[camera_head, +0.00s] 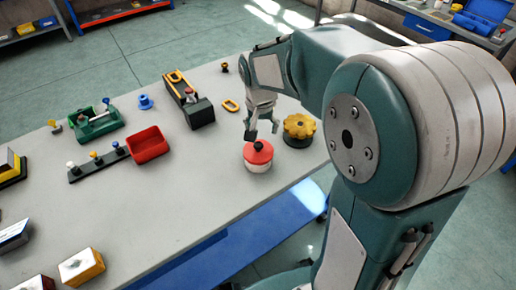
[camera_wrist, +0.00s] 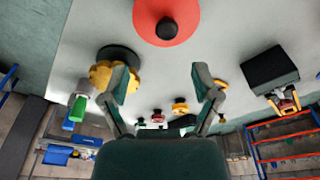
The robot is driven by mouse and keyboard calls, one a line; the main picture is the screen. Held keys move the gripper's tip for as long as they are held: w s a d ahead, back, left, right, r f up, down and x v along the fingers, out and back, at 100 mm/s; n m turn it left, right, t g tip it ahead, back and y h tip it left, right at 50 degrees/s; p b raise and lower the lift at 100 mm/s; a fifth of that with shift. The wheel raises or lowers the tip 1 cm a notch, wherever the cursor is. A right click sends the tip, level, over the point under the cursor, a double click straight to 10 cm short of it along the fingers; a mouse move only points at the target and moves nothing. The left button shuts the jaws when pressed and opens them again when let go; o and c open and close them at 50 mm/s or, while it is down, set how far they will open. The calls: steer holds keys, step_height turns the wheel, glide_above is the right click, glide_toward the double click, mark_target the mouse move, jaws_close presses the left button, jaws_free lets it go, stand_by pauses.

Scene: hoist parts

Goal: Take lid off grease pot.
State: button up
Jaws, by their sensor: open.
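The grease pot (camera_head: 257,166) is a short white pot near the table's right edge. Its red lid (camera_head: 258,151) with a black knob (camera_head: 257,146) sits on top. The red lid also shows at the top of the wrist view (camera_wrist: 184,14), with its black knob (camera_wrist: 167,28) towards me. My gripper (camera_head: 262,128) is above and just behind the lid in the head view. In the wrist view its two fingers (camera_wrist: 160,84) are spread wide with nothing between them. The lid lies beyond the fingertips, apart from them as far as I can see.
A yellow lobed knob on a black base (camera_head: 299,126) stands close to the right of the pot. A red bin (camera_head: 147,144), a black block with a yellow hook (camera_head: 190,103) and a yellow link (camera_head: 231,105) lie leftward.

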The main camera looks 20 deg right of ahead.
mark_target(258, 144)
step_height(258, 144, down, 2)
steer(key=shift+w+f, duration=0.15)
steer(key=shift+f, duration=0.1)
steer(key=f, duration=0.5)
steer(key=shift+w+a, duration=0.3)
steer(key=shift+a, duration=0.1)
steer(key=shift+d+f, duration=0.15)
steer(key=shift+f, duration=0.1)
jaws_close()
